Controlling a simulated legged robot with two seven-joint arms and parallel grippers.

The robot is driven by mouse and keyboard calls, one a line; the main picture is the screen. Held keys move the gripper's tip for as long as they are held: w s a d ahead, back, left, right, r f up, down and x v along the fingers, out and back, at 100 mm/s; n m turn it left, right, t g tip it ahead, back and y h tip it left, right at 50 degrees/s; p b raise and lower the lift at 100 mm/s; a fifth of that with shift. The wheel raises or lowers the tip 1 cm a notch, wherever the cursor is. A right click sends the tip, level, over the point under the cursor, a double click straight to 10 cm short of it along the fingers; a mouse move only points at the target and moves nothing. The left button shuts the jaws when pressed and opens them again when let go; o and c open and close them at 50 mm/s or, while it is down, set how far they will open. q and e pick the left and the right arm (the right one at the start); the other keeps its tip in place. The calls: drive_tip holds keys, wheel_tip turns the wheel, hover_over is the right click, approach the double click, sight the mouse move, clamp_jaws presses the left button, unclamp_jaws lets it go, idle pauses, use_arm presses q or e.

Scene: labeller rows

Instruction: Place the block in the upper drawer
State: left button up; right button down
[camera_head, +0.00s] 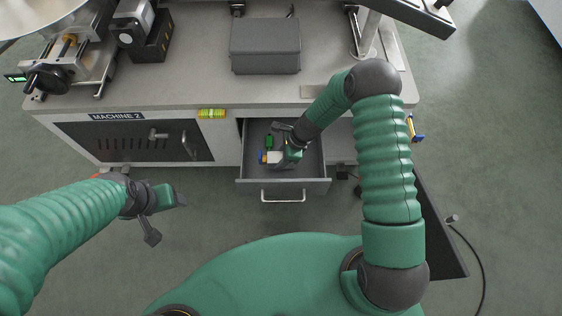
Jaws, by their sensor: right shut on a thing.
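An open drawer (312,172) with a silver handle extends from the front of the workbench. My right gripper (283,150) reaches down into the drawer area and is shut on what looks like a pale block (274,158). The gripper partly hides the block, and I cannot tell whether it touches the drawer floor. A small green item (269,142) and a small blue and orange item (262,157) show close beside it. My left gripper (166,217) is open and empty, over the floor in front of the bench.
A grey box (265,46) stands on the workbench (200,75) behind the drawer. A closed cabinet door (135,142) is left of the drawer. A yellow-green level (212,114) is at the bench's front edge. A cable (480,260) lies on the floor at right.

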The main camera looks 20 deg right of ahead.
drive_tip(key=f, duration=0.1)
drive_tip(key=f+b, duration=0.1)
drive_tip(key=f, duration=0.2)
drive_tip(key=shift+d+b, duration=0.3)
drive_tip(key=shift+d, duration=0.3)
drive_tip(key=c, duration=1.2)
unclamp_jaws()
drive_tip(key=shift+a+f, duration=0.1)
drive_tip(key=shift+a, duration=0.1)
drive_tip(key=o, duration=0.4)
drive_tip(key=shift+a, duration=0.15)
use_arm(q)
drive_tip(key=shift+s+d+f, duration=0.1)
drive_tip(key=shift+d+f, duration=0.15)
drive_tip(key=shift+f, duration=0.55)
use_arm(e)
drive_tip(key=shift+o, duration=0.2)
use_arm(q)
drive_tip(key=shift+d, duration=0.15)
use_arm(e)
drive_tip(key=shift+d, duration=0.2)
